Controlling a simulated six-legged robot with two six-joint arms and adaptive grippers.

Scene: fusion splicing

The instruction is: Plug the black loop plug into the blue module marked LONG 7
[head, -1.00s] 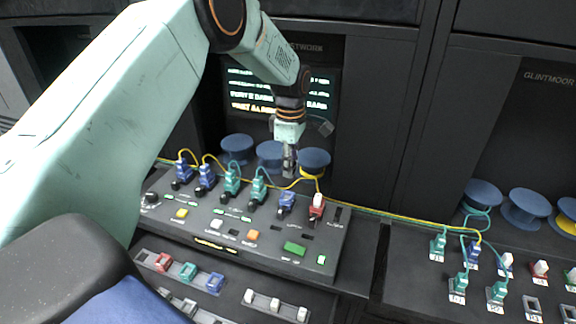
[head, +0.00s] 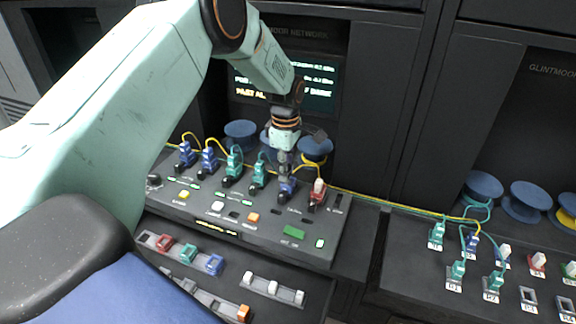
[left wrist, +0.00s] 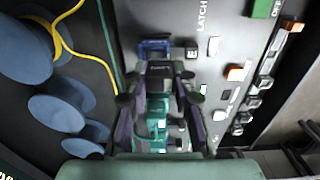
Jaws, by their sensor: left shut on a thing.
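My left gripper (head: 285,167) reaches down over the console and is shut on a small dark piece, the black loop plug (left wrist: 159,73), mostly hidden between its fingers. A blue module (head: 288,189) stands on the console right at the fingertips. It also shows in the left wrist view (left wrist: 153,47), just beyond the fingertips. Its LONG 7 marking is not readable, and I cannot tell whether plug and module touch. A teal module (left wrist: 157,118) shows between the fingers in the left wrist view. My right gripper is not in view.
Blue and teal modules with yellow and teal cables stand left of the gripper, and a red-and-white one (head: 317,193) is close on its right. Blue spools (head: 315,150) stand behind. A lower tray holds coloured blocks (head: 188,251). More labelled modules (head: 437,236) stand at the right.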

